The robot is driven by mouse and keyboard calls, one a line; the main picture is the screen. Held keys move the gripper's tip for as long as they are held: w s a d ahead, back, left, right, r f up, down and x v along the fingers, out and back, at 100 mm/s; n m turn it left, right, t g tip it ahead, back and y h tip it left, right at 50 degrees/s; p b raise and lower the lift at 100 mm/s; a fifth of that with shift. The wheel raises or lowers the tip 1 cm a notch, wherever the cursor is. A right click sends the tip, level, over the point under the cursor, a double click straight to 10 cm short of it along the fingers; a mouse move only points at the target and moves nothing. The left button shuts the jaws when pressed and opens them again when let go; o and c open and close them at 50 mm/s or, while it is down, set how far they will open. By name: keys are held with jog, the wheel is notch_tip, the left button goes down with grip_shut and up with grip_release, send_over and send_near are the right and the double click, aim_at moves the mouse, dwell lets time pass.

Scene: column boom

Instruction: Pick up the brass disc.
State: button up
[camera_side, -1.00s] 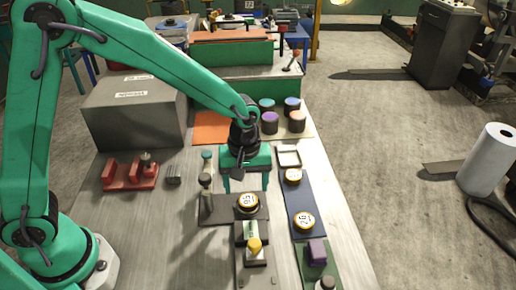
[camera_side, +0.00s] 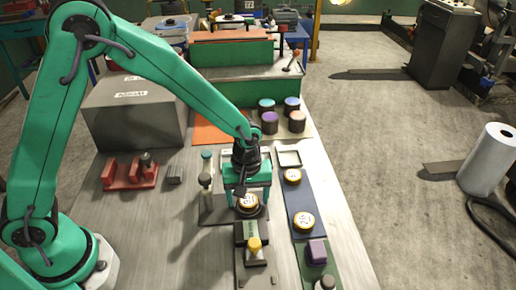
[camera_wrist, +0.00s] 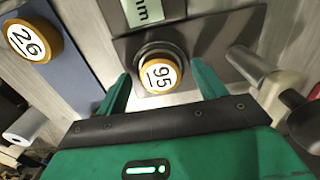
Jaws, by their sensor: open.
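A brass disc with a white face marked 95 (camera_side: 248,201) sits on a dark round seat on a grey plate (camera_side: 212,217). The disc also shows in the wrist view (camera_wrist: 158,75), rim and label in sight. My gripper (camera_side: 248,199) is open, its green fingers pointing at this disc. In the wrist view my gripper (camera_wrist: 160,87) has one fingertip on each side of the disc's near part, with gaps and nothing held. Whether the fingertips are level with its rim I cannot tell. Another brass disc marked 26 (camera_side: 304,221) lies on a blue mat (camera_side: 299,203), also seen in the wrist view (camera_wrist: 35,40).
A third brass-rimmed disc (camera_side: 292,176) lies farther back on the blue mat. A post (camera_side: 206,183) stands close left of my gripper. A block with a yellow knob (camera_side: 254,246) stands in front. A red holder (camera_side: 130,175) and a grey box (camera_side: 135,110) are left.

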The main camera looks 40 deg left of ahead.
aim_at(248, 200)
jog(key=c, duration=1.4)
jog(key=shift+r, duration=0.15)
jog(key=shift+r, duration=0.45)
notch_tip(248, 200, up, 3)
jog(key=shift+r, duration=0.1)
jog(key=s+d+r, duration=0.6)
jog(key=s+d, duration=0.1)
jog(key=s, duration=0.2)
jog(key=shift+s+r, duration=0.15)
jog(key=shift+r, duration=0.2)
